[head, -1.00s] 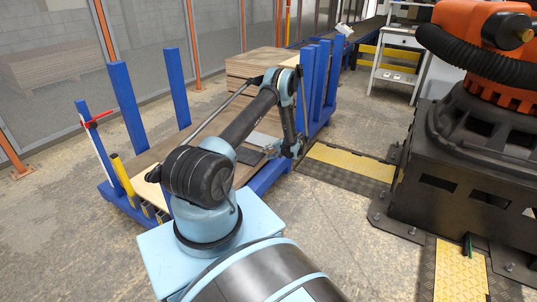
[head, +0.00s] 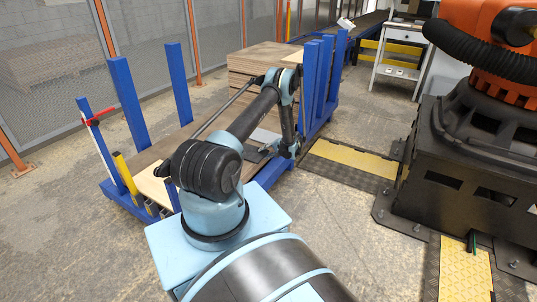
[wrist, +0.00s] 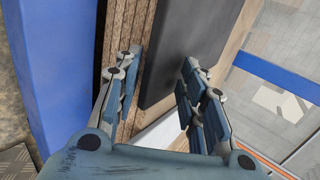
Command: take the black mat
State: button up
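The black mat (wrist: 185,50) is a dark flat slab in the wrist view, running from the top edge down between my fingers. In the head view it shows as a small dark patch (head: 250,154) on the boards, partly hidden by my arm. My gripper (wrist: 160,66) is open. Its left finger is on the side of the layered wood edge, and its right finger overlaps the mat's right side in the picture. I cannot tell whether either finger touches the mat. In the head view my gripper (head: 289,150) is small, at the rack's right side.
The boards lie in a rack with blue posts (head: 128,105); a blue post (wrist: 58,60) stands close left of my gripper. A light grey sheet (head: 264,136) lies near the mat. A stack of boards (head: 250,68) stands behind. An orange robot on a black base (head: 440,180) stands right.

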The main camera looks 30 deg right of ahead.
jog(key=shift+r, duration=0.15)
jog(key=shift+w+a+r+t+y, duration=0.15)
jog(key=shift+r+t, duration=0.15)
jog(key=shift+r, duration=0.25)
jog(key=shift+w+d+r+t+y, duration=0.15)
jog(key=shift+r+t, duration=0.15)
jog(key=shift+r, duration=0.25)
jog(key=shift+a, duration=0.15)
jog(key=shift+c, duration=0.3)
grip_shut()
jog(key=shift+s, duration=0.1)
jog(key=shift+r, duration=0.1)
dwell(0.4)
jog(key=shift+r, duration=1.4)
